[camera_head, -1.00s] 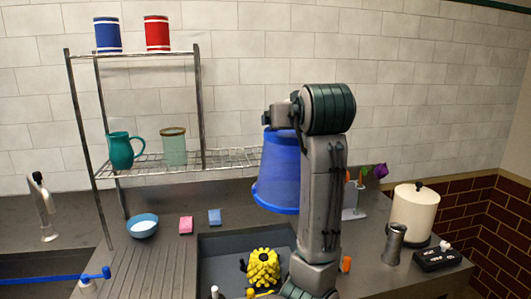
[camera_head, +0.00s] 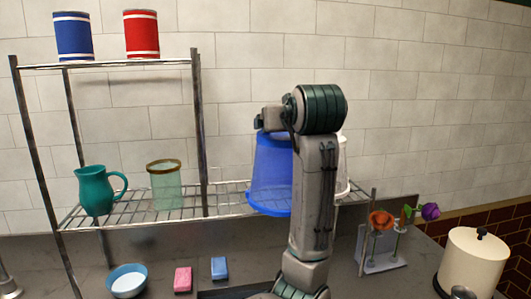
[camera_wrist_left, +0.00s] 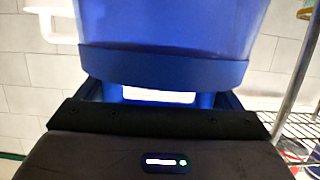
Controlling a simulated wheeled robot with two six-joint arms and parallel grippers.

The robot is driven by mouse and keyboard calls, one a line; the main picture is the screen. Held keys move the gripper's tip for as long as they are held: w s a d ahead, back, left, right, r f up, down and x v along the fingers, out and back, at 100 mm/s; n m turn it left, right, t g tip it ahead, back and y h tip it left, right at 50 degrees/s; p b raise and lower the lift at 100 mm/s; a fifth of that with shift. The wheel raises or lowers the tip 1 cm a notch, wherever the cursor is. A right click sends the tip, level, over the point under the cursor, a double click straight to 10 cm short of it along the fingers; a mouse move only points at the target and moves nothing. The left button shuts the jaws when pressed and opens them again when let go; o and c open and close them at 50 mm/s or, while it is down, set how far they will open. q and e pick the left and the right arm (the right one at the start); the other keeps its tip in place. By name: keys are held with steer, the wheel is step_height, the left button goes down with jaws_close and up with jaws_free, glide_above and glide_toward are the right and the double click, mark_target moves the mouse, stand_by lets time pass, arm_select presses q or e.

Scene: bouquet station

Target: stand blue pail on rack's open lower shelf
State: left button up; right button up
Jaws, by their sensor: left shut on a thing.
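The blue pail (camera_head: 270,175) is in the head view, its wider end down. It also fills the top of the left wrist view (camera_wrist_left: 165,25). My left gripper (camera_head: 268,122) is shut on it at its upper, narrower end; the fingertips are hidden. The wire rack's lower shelf (camera_head: 225,196) lies beside and behind the pail in the head view. I cannot tell whether the pail is over the shelf or in front of it, or touches it. My left arm hides the pail's right side. My right gripper is not in view.
A teal pitcher (camera_head: 95,191) and a glass jar (camera_head: 165,185) stand on the lower shelf's left. A white container (camera_head: 343,165) shows behind my arm. Blue (camera_head: 74,36) and red (camera_head: 141,34) cans stand on top. A flower holder (camera_head: 382,248) is at right. Shelf between jar and pail looks bare.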

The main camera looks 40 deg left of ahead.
arm_select(q)
steer(key=a, duration=0.1)
steer(key=w+a, duration=0.1)
steer(key=a, duration=0.1)
steer(key=shift+a+p, duration=0.3)
steer(key=shift+p, duration=0.1)
steer(key=w+a+f+p, duration=0.3)
steer(key=a+f+p, duration=0.1)
steer(key=a, duration=0.6)
steer(key=shift+w+f, duration=0.4)
steer(key=shift+f, duration=0.1)
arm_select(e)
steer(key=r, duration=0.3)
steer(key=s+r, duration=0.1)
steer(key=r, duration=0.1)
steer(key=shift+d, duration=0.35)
